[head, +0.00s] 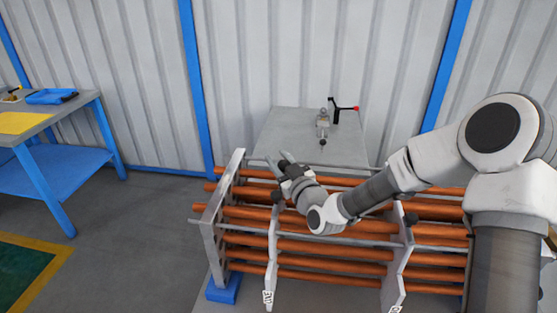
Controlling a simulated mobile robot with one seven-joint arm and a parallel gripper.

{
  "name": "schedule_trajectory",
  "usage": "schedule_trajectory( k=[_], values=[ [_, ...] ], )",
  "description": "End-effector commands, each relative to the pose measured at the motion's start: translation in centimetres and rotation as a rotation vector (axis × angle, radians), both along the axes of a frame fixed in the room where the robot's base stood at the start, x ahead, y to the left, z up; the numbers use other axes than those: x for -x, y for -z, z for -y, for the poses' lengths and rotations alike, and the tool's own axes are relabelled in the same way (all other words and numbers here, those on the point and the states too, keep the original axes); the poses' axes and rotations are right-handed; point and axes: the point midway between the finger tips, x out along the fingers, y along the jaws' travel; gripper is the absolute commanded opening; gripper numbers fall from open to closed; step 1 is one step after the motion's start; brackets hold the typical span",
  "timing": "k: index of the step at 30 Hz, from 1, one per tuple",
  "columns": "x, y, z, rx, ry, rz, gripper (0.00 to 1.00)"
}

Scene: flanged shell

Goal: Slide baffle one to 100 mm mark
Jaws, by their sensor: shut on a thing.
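Baffle one (272,252) is a thin pale upright plate around the orange tubes, the nearer to the left end plate of the two baffles in view. A small white label with dark marks sits at its lower end; it is too small to read surely. My gripper (282,161) is at the far upper part of this baffle, shut on it as far as I can tell. My wrist and the fingers hide the exact contact. A mark for 100 mm cannot be made out.
A second baffle (397,262) stands to the right, with a label too. A left end plate (213,222) on a blue foot (223,290) holds the orange tubes (330,254) and grey rods. Behind is a grey table (285,128) with a small fixture (322,122). A blue workbench (55,180) stands left.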

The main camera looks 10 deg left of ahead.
Motion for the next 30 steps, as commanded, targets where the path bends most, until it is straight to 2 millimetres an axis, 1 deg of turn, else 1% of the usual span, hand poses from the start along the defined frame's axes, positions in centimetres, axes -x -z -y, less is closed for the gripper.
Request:
schedule_trajectory(
  k=[10, 12, 14, 21, 24, 27, 30],
  values=[
    [-0.1, -0.1, 0.0, 0.0, 0.001, 0.002, 0.0],
    [-0.1, 0.0, 0.4, 0.0, 0.003, 0.003, 0.0],
    [-0.2, 0.0, 1.3, 0.0, 0.003, 0.005, 0.0],
    [-0.6, 0.1, 7.2, 0.001, 0.01, 0.005, 0.0],
    [-0.7, 0.0, 8.9, 0.001, 0.006, 0.006, 0.0],
    [-0.7, 0.0, 9.9, 0.0, 0.006, 0.003, 0.0],
    [-0.7, -0.1, 10.2, 0.0, 0.003, 0.002, 0.0]
  ],
)
